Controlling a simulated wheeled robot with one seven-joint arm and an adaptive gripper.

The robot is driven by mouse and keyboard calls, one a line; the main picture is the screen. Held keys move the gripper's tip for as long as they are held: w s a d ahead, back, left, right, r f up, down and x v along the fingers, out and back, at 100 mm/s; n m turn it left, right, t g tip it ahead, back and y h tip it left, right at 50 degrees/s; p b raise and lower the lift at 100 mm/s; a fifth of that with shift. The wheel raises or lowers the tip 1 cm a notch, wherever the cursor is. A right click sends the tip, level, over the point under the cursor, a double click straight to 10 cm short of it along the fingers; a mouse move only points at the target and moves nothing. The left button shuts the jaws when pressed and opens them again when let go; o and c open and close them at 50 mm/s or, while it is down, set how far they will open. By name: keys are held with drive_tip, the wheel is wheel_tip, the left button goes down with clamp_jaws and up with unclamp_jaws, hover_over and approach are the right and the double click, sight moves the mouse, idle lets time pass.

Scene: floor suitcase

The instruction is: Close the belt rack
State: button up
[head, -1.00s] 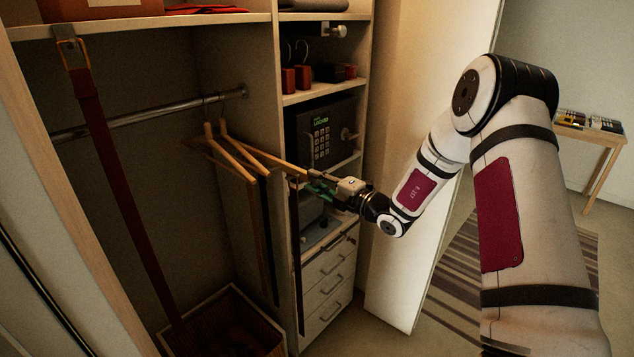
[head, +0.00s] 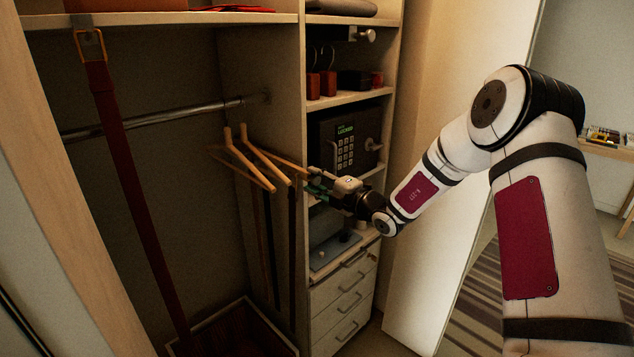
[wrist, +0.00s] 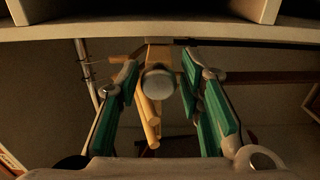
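A safe (head: 350,140) and drawers (head: 345,305) stand right of the divider. A long red belt (head: 130,190) hangs at the left. An open door (head: 440,230) is at the right.

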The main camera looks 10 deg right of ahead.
idle(0.3)
drive_tip(key=v, duration=1.2)
